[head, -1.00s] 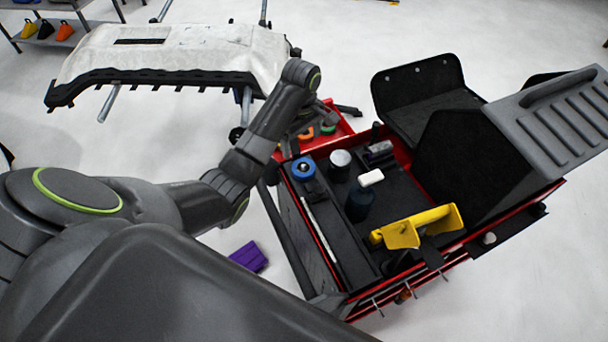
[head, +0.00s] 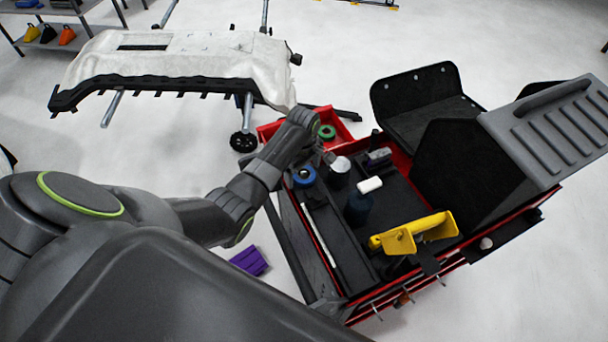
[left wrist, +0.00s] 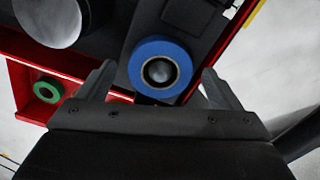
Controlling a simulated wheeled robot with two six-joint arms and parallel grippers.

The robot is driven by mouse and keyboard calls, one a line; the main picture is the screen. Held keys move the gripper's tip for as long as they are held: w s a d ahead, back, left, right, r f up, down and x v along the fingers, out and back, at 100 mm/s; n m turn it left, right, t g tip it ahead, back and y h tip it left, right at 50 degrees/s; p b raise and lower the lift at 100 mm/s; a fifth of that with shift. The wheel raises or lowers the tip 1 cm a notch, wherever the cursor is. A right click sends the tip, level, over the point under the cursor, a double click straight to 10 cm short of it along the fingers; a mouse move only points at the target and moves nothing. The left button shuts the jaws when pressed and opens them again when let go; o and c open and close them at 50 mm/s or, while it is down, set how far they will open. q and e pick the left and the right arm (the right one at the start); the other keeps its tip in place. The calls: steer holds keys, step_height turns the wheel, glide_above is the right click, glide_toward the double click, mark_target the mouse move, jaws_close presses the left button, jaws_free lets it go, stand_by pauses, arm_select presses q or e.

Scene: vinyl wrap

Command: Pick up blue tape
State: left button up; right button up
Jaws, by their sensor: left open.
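The blue tape (head: 304,176) is a round roll in the far left corner of the cart's black top tray. In the left wrist view the blue tape (left wrist: 160,70) shows its round face and centre hole, just past and between the two fingers. My left gripper (left wrist: 160,82) is open and empty, with a finger on each side of the roll's lower part. In the head view my left gripper (head: 322,155) is near the roll, and its fingers are small and partly hidden by the wrist. I cannot tell if they touch it. My right gripper does not show.
A white-topped canister (head: 340,165) stands right of the tape. The cart holds a dark bottle (head: 358,208), a white block (head: 369,185) and a yellow tool (head: 415,232). A red side bin (head: 345,130) holds green tape (head: 327,132). A purple block (head: 249,260) lies on the floor.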

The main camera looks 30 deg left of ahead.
arm_select(q)
steer(key=c, duration=1.1)
steer(key=shift+r, duration=0.15)
